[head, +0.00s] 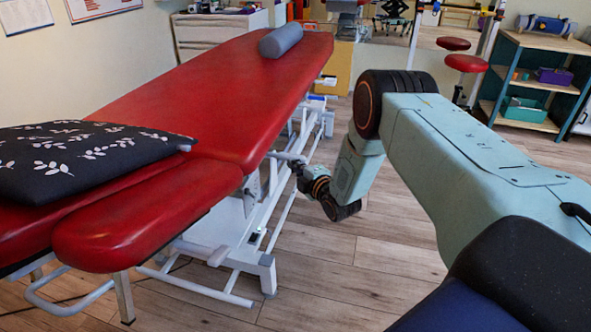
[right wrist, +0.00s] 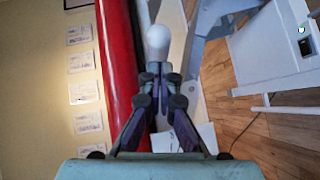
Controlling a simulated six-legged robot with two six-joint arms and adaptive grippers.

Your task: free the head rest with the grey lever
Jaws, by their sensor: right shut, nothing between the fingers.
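The treatment table has a long red top (head: 210,85). At its near end is a lower red padded section (head: 150,212), which looks like part of the head rest. The grey lever (head: 284,156) sticks out from the table's side, just under the top. My right gripper (head: 298,167) is at the lever's outer end, with its fingertips partly hidden. In the right wrist view, the right gripper's fingers are shut and empty. A pale rounded knob (right wrist: 158,40), seemingly the lever's end, is just beyond the fingertips. I cannot tell if they touch. My left gripper is not in view.
A dark leaf-patterned pillow (head: 80,155) lies on the near end, and a grey roll (head: 281,40) on the far end. The white metal frame (head: 235,225) is under the top. A shelf (head: 535,85) and red stools (head: 466,63) stand back right. Wooden floor beside the table is clear.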

